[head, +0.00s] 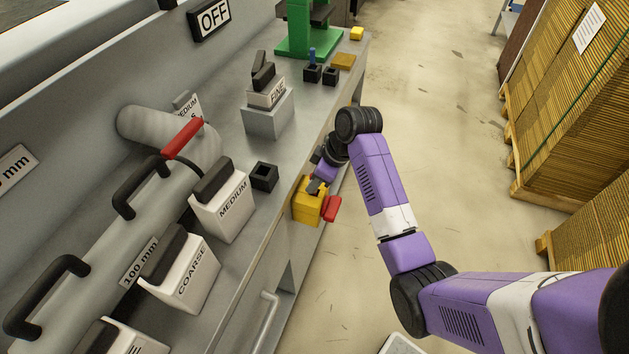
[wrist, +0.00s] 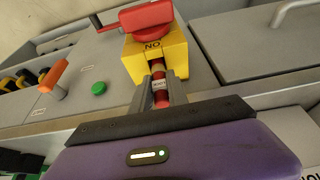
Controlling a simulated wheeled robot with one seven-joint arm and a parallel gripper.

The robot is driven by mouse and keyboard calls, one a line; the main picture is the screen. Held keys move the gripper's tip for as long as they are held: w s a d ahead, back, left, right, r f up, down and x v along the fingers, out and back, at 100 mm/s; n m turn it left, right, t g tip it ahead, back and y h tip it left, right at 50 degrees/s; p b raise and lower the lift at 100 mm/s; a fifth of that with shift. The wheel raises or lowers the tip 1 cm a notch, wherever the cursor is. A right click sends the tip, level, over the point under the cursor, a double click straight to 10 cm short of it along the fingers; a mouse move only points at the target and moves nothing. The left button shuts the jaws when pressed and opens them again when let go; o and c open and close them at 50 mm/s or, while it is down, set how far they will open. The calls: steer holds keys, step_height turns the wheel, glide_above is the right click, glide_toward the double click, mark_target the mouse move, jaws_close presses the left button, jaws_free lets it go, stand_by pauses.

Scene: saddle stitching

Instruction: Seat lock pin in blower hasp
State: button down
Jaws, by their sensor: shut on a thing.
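A yellow box with a red handle on it, marked "NO" in the wrist view, is on the bench front (head: 308,200); the yellow box also shows large in the wrist view (wrist: 176,56). Its red handle (wrist: 146,16) is at the top. My gripper (wrist: 159,80) is shut on a red pin with a white label (wrist: 159,90), just in front of the yellow box's near face. The pin's far end meets or lies very near that face; I cannot tell how deep it sits. In the head view my gripper (head: 317,186) is at the box and hides the pin.
An orange-handled lever (wrist: 54,78) and a green button (wrist: 99,88) are left of the box in the wrist view. White blocks marked MEDIUM (head: 228,205) and COARSE (head: 185,275) and a small black socket (head: 264,177) stand on the bench.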

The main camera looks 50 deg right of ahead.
steer(key=c, duration=1.3)
jaws_free()
steer(key=shift+w, duration=0.1)
steer(key=p+v, duration=0.1)
steer(key=v, duration=1.1)
steer(key=shift+p, duration=0.35)
steer(key=shift+w, duration=0.1)
